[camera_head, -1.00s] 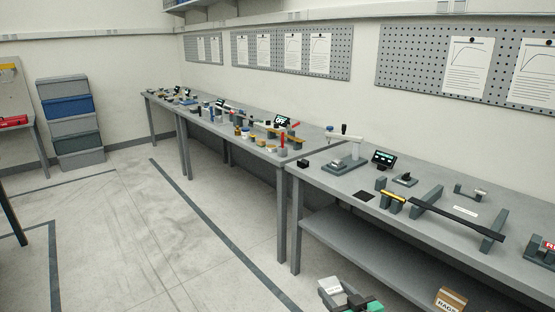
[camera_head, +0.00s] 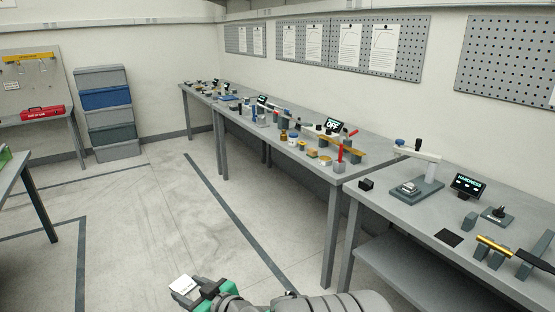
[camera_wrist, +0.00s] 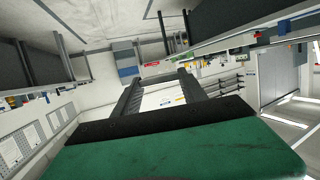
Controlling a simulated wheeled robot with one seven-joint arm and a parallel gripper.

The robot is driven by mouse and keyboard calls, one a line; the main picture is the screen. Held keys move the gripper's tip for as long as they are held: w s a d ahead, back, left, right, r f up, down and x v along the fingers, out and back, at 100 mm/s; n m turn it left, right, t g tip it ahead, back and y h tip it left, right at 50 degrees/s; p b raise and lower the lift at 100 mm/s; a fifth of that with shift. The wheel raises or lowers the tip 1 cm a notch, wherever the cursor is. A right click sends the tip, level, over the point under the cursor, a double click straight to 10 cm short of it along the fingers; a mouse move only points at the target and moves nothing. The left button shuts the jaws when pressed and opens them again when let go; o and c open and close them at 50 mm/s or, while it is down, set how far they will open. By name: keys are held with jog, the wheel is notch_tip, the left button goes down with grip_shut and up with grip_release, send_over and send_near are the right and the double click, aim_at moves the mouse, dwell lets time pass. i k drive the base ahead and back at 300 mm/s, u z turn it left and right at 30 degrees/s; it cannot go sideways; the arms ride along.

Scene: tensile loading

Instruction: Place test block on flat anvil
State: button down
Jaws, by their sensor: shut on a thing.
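My gripper (camera_head: 198,293) is shut on a white, labelled test block (camera_head: 183,285), held out over open floor at the bottom of the head view. In the wrist view, my two dark fingers (camera_wrist: 160,95) flank the pale block (camera_wrist: 163,100), and a green pad fills the foreground. A hardness tester (camera_head: 430,175) stands on the right bench with a white arm over a grey base. A small silver piece (camera_head: 408,187) sits on that base; I cannot tell whether it is the flat anvil. My gripper is well apart from the tester.
The left bench (camera_head: 310,168) is crowded with tools. Grey and blue bins (camera_head: 108,118) are stacked at the back left. The floor between the benches is clear.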

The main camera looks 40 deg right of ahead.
aim_at(410, 184)
jog(key=z, duration=0.05)
jog(key=i, duration=1.55)
jog(key=z, duration=1.1)
jog(key=i, duration=0.9)
jog(key=z, duration=1.15)
